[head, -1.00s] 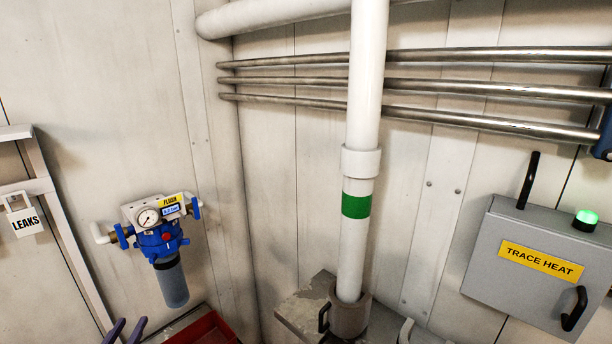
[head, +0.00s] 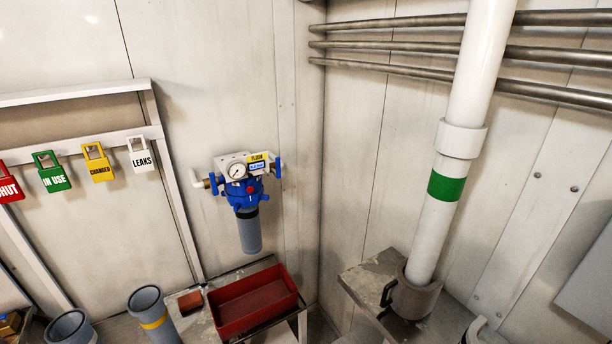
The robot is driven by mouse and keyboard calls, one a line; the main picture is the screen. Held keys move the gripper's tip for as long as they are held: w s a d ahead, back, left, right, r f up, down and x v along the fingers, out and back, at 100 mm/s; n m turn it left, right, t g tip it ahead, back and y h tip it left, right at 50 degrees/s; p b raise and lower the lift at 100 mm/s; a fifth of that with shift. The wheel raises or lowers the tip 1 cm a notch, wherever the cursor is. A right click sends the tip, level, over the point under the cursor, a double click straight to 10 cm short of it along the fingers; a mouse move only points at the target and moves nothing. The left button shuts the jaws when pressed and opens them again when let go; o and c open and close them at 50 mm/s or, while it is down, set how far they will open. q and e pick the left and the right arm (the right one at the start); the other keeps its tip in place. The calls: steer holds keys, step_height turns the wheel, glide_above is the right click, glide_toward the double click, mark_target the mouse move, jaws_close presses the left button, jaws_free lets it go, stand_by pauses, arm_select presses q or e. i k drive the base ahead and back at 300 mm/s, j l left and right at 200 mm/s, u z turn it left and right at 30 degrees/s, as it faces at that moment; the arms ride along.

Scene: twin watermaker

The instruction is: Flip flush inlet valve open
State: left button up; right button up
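The flush unit (head: 243,192) is mounted on the left wall near the corner. It has a blue body, a round white gauge, a small display under a yellow FLUSH label (head: 258,157) and a grey canister hanging below. A blue valve handle (head: 214,184) sits on its left pipe, and another blue valve handle (head: 277,168) sits on its right pipe. Both handles look roughly upright. Which of them is the inlet valve cannot be read from here. Neither of my grippers is in view.
A red tray (head: 254,303) stands on a bench below the unit. Grey cylinders (head: 153,314) stand at the lower left. Coloured tags, including a white LEAKS tag (head: 142,153), hang from a rack at left. A white pipe (head: 449,187) with a green band rises at right.

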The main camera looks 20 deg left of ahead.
mark_target(277, 174)
steer(key=u, duration=1.15)
